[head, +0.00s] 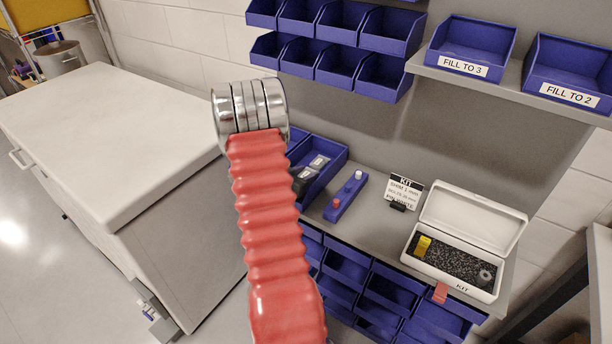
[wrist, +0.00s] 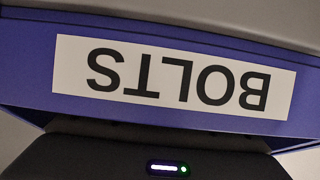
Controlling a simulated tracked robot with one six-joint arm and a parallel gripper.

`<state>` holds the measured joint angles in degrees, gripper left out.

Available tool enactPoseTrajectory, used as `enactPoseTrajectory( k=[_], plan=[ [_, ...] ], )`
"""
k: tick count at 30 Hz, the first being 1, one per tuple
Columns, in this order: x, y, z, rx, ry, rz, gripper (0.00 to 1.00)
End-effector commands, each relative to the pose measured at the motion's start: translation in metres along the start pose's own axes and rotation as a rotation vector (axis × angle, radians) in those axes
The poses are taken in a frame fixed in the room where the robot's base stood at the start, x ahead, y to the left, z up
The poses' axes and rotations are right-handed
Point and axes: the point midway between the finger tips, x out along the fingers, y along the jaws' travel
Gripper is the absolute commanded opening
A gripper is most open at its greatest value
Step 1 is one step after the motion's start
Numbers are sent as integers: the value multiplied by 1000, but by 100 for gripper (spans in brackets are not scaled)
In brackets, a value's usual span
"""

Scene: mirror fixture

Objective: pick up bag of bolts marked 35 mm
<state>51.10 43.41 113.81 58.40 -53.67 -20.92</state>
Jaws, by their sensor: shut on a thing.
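A blue bin (head: 338,150) on the bench, partly behind my red arm, holds small bags with white labels (head: 319,162); their print is too small to read. In the wrist view a blue bin front with an upside-down "BOLTS" label (wrist: 188,77) fills most of the picture. My gripper (wrist: 165,165) shows only as a black body with a small light at the bottom edge, close to that label. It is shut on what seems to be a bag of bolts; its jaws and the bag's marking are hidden. A dark part (head: 303,184) beside my arm is at the bin.
A blue holder (head: 345,197) with a red and a white peg stands right of the bin. A kit card (head: 403,192) lists bolts 35 mm. An open white kit box (head: 462,245) holds a yellow piece and a round grey piece. Shelf bins (head: 470,47) hang above.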

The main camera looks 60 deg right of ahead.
Motion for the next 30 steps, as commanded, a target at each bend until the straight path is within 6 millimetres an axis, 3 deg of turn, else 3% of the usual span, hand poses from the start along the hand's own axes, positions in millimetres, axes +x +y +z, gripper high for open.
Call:
enactPoseTrajectory(
  k=[8, 22, 30],
  plan=[
    [-6, 0, -15, 1, 2, -1, 14],
    [-32, 0, -79, 3, 2, -1, 14],
    [-38, 0, -93, 0, 1, 0, 14]
  ],
)
